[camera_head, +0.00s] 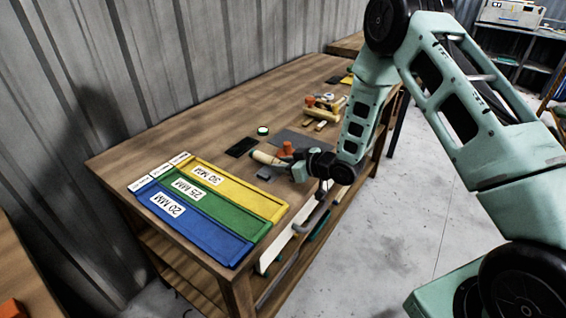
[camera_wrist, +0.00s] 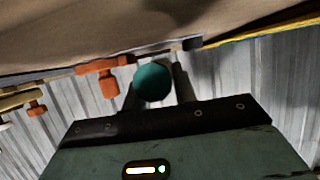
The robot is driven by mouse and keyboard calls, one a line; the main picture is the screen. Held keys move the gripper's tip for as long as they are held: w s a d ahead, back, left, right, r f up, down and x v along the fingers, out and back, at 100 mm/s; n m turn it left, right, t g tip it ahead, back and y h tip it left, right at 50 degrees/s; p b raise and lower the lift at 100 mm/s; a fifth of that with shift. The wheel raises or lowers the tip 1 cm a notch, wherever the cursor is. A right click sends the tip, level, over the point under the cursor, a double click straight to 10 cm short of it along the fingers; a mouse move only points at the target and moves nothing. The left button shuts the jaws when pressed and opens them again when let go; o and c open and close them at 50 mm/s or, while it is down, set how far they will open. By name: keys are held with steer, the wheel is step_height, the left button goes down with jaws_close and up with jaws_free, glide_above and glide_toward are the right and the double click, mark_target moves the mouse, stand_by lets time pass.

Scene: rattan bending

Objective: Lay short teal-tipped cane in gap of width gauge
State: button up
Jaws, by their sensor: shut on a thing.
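My gripper (camera_head: 290,161) is shut on a short pale cane (camera_head: 266,158) above the right part of the workbench. In the head view the cane points left out of the jaws. In the wrist view its round teal end (camera_wrist: 152,82) faces the camera between the two dark fingers. I cannot tell the width gauge for certain. A small dark block (camera_head: 264,173) lies on the bench just below the cane in the picture, and a flat black piece (camera_head: 241,147) lies to its upper left. The jaws hide part of the cane.
Blue (camera_head: 205,222), green (camera_head: 228,212) and yellow (camera_head: 240,197) trays marked 20, 25 and 30 MM lie at the bench's near end. An orange clamp part (camera_head: 288,147) stands beside my gripper. A grey mat (camera_head: 292,137) and a wooden fixture (camera_head: 323,108) are farther back.

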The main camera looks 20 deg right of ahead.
stand_by(0.3)
steer(key=o, duration=1)
steer(key=shift+o, duration=0.2)
steer(key=b+v, duration=0.2)
steer(key=v, duration=1.5)
steer(key=shift+s+d+b, duration=0.2)
steer(key=shift+b, duration=0.2)
